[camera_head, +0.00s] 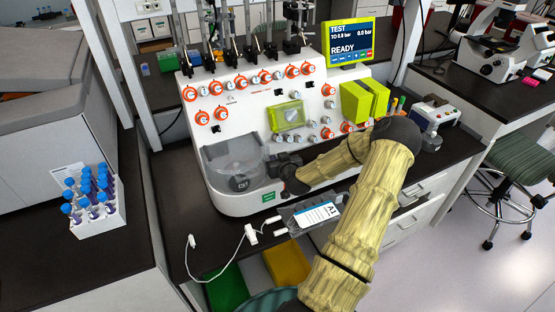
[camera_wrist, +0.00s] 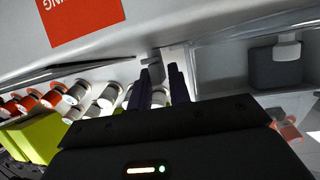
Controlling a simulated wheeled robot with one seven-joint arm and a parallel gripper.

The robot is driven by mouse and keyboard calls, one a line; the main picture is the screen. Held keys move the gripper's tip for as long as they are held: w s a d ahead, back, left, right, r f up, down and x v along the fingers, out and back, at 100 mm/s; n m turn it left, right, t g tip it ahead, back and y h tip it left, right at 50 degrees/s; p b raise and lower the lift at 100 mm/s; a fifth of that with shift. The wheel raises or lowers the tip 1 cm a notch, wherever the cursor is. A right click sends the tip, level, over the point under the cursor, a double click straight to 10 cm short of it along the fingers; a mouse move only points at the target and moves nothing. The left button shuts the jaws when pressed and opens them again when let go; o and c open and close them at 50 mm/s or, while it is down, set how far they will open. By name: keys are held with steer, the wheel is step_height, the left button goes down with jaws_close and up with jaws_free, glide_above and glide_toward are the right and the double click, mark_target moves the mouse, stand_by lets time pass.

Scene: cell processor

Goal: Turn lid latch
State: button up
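The white cell processor (camera_head: 235,120) stands on the dark bench, with a clear round lid (camera_head: 232,155) over the chamber at its lower left. The transparent lid also shows at the right of the wrist view (camera_wrist: 225,65), with a dark block behind it. A small grey latch (camera_wrist: 153,66) is at the lid's edge. My gripper (camera_head: 275,163) is at the right side of the lid. In the wrist view its two dark fingers (camera_wrist: 160,80) are apart, with a gap between them, and their tips are close to the latch. I cannot tell whether they touch it.
Orange-ringed knobs (camera_head: 265,77) and a yellow-green block (camera_head: 365,99) are on the machine's front. A labelled grey pack (camera_head: 315,215) and white tubing (camera_head: 232,258) lie at the bench's front edge. A rack of blue-capped tubes (camera_head: 95,215) stands on the left bench.

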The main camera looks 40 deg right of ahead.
steer(key=shift+s, duration=0.1)
steer(key=v, duration=1.4)
steer(key=shift+s+r, duration=0.25)
steer(key=shift+r, duration=0.15)
steer(key=shift+r+p, duration=0.1)
steer(key=shift+p, duration=0.4)
steer(key=p, duration=0.3)
steer(key=shift+s+r+p, duration=0.2)
steer(key=shift+s+p, duration=0.05)
steer(key=shift+p, duration=0.05)
steer(key=p, duration=0.2)
steer(key=shift+s+a+r+p, duration=0.1)
steer(key=shift+s+p, duration=0.2)
steer(key=shift+p, duration=0.05)
steer(key=s+a+p, duration=0.1)
steer(key=p, duration=0.3)
